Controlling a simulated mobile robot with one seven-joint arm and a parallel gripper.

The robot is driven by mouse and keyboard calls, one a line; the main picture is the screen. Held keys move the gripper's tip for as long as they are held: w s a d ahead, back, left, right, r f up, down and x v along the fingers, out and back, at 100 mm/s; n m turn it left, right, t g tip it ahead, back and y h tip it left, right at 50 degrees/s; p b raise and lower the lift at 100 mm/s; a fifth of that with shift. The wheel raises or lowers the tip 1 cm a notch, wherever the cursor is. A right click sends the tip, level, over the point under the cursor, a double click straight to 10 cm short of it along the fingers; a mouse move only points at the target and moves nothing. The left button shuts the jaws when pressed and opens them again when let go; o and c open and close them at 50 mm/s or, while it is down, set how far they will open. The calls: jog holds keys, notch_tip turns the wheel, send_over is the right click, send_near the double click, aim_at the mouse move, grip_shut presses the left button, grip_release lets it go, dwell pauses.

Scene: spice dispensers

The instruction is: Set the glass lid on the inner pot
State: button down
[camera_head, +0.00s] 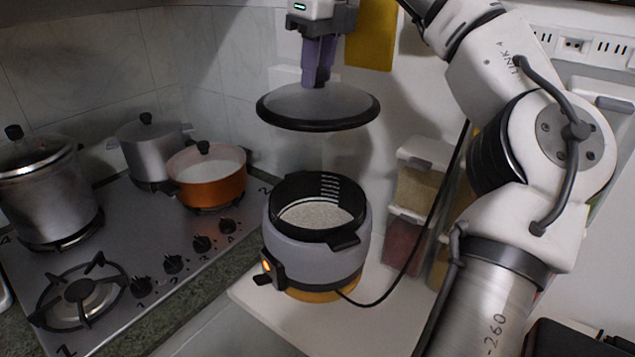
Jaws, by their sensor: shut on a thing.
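My gripper (319,76) points down at the top middle with its purple fingers closed on the glass lid (318,104). A clear gap separates the lid from the pot.
A steel stove (150,232) at the left holds a large steel pot (48,190), a smaller grey pot (150,148) and an orange pot (207,180). Stacked food containers (408,205) stand behind the cooker to the right. A black cord (400,277) runs from the cooker. The counter in front is bare.

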aim_at(327, 110)
notch_tip(327, 110, down, 18)
jog(key=p, duration=0.1)
jog(key=shift+f, duration=0.15)
jog(key=c, duration=1.1)
grip_release()
jog(key=shift+s, duration=0.2)
jog(key=r, duration=0.4)
jog(key=d+r+b, duration=0.1)
jog(key=r, duration=0.7)
jog(key=shift+s+d+b, duration=0.25)
jog(key=shift+s+b, duration=0.05)
jog(key=shift+s, duration=0.1)
jog(key=shift+f, duration=0.1)
